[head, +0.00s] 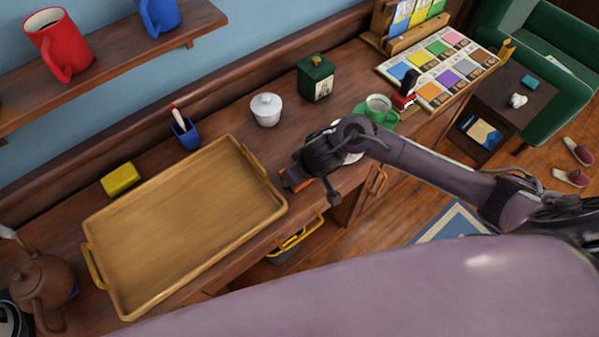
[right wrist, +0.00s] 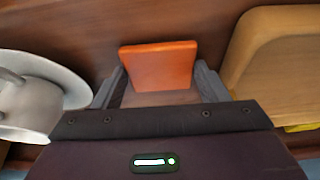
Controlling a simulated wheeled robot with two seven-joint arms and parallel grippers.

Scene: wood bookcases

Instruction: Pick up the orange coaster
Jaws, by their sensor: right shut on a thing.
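The orange coaster (right wrist: 159,65) is a small square slab between the two fingers of my right gripper (right wrist: 162,84) in the right wrist view. The right gripper is shut on it, with a finger at each side edge. In the head view only an orange sliver of the coaster (head: 301,183) shows beside the right gripper (head: 290,182), just right of the wooden tray; the wrist hides the rest. I cannot tell whether the coaster touches the counter or is slightly above it. My left gripper is not in view.
A wooden tray (head: 128,302) lies close left of the gripper. A white saucer (right wrist: 70,88) is close on the other side. The counter's front edge is near.

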